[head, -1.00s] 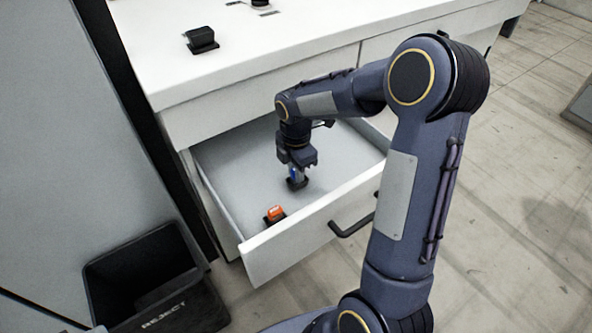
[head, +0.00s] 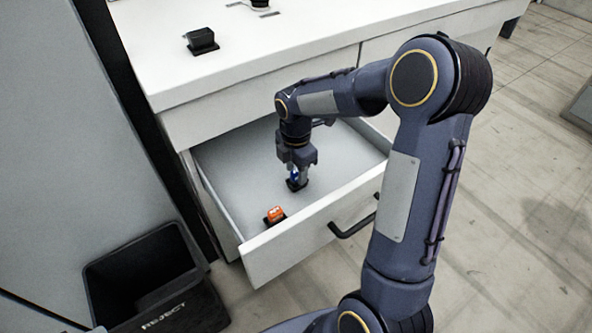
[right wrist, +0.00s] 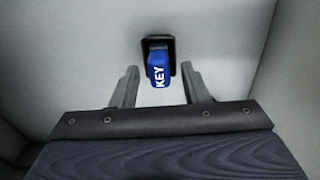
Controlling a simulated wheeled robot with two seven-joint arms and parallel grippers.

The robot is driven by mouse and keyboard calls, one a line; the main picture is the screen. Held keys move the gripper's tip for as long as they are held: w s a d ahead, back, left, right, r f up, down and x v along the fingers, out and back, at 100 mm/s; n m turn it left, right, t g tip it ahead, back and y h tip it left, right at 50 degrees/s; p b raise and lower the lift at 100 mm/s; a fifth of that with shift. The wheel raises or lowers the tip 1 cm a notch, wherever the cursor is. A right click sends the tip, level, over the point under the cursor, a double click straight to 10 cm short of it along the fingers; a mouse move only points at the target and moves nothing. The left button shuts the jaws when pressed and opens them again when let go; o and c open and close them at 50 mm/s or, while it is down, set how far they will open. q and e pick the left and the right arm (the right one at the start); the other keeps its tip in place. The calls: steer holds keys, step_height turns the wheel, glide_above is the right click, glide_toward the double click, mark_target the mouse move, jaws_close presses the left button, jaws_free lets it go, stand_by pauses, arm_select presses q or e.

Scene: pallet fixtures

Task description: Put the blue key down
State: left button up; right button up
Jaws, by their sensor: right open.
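The blue key (right wrist: 158,68), lettered "KEY", stands in a small black holder (right wrist: 171,43) on the drawer floor in the right wrist view. In the head view the blue key (head: 294,174) is partly hidden by my right gripper (head: 296,177). In the right wrist view my right gripper (right wrist: 160,88) is open, with one finger on each side of the key and a gap to both. The open drawer (head: 240,165) has a grey floor and white walls. My left gripper is not in view.
An orange object (head: 275,213) sits in a black holder near the drawer's front wall. A black holder (head: 201,41) stands on the white counter (head: 290,35). A black reject bin (head: 150,275) stands on the floor at left. The drawer's left part is clear.

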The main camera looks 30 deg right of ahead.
mark_target(296, 171)
steer(key=s+r+m+t+p, duration=0.1)
steer(key=s+r+m, duration=0.3)
steer(key=r, duration=1)
steer(key=s+a+m+t+y, duration=0.2)
steer(key=s+a+m, duration=0.1)
steer(key=s+m, duration=0.5)
steer(key=s+a+f+m+t+y, duration=0.1)
steer(key=s+a+m, duration=0.3)
steer(key=s+m, duration=0.4)
steer(key=shift+s+a+f+m+t+y, duration=0.15)
steer(key=shift+s+f+m+t+y, duration=0.2)
steer(key=shift+s+t, duration=0.6)
steer(key=shift+s+r, duration=0.1)
steer(key=shift+s, duration=0.05)
step_height(296, 171, up, 7)
steer(key=p, duration=0.7)
steer(key=shift+r+p, duration=0.15)
steer(key=shift+p, duration=0.25)
steer(key=shift+o, duration=0.5)
